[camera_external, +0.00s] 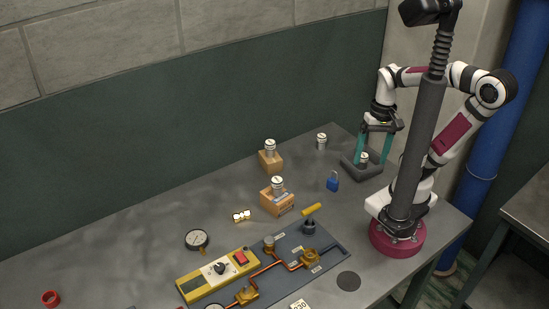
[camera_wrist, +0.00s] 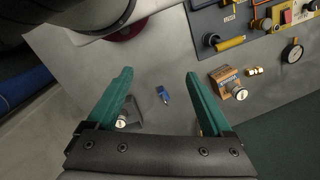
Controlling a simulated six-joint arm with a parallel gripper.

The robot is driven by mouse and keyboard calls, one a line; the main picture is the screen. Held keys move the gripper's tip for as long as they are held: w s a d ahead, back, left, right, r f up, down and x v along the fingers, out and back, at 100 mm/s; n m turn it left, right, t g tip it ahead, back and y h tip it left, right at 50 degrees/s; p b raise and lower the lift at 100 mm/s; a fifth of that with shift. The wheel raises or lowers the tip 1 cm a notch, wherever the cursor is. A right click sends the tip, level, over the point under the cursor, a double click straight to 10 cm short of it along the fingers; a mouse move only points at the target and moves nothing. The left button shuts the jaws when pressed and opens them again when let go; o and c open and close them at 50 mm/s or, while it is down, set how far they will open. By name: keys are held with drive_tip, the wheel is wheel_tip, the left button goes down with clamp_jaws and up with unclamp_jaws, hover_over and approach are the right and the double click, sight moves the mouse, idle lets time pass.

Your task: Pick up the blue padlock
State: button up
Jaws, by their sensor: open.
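The blue padlock (camera_external: 333,182) lies on the grey table, left of my arm's base in the external view. It also shows in the wrist view (camera_wrist: 163,95), between and beyond my fingers. My gripper (camera_external: 376,160) is open, its two green fingers spread above the dark tray with a small canister. In the wrist view my gripper (camera_wrist: 160,75) has nothing between its fingertips. The padlock stands apart from my fingers.
The dark tray (camera_external: 350,166) holds a silver canister (camera_external: 364,158). Another canister (camera_external: 321,141) stands behind. Wooden blocks (camera_external: 284,205) with canisters stand left of the padlock. A manifold board (camera_external: 328,246) with a yellow-handled valve lies in front. The table around the padlock is bare.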

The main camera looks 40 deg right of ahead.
drive_tip(key=w+f+n+g+h, duration=0.2)
drive_tip(key=w+n+g+h, duration=0.1)
drive_tip(key=n, duration=0.2)
drive_tip(key=n+t+h, duration=0.6)
drive_tip(key=n+h, duration=0.6)
drive_tip(key=n, duration=0.8)
approach(332, 184)
drive_tip(key=x, duration=1.1)
drive_tip(key=shift+w+d+f, duration=0.1)
drive_tip(key=shift+d+f, duration=0.05)
drive_tip(key=shift+f, duration=0.1)
clamp_jaws()
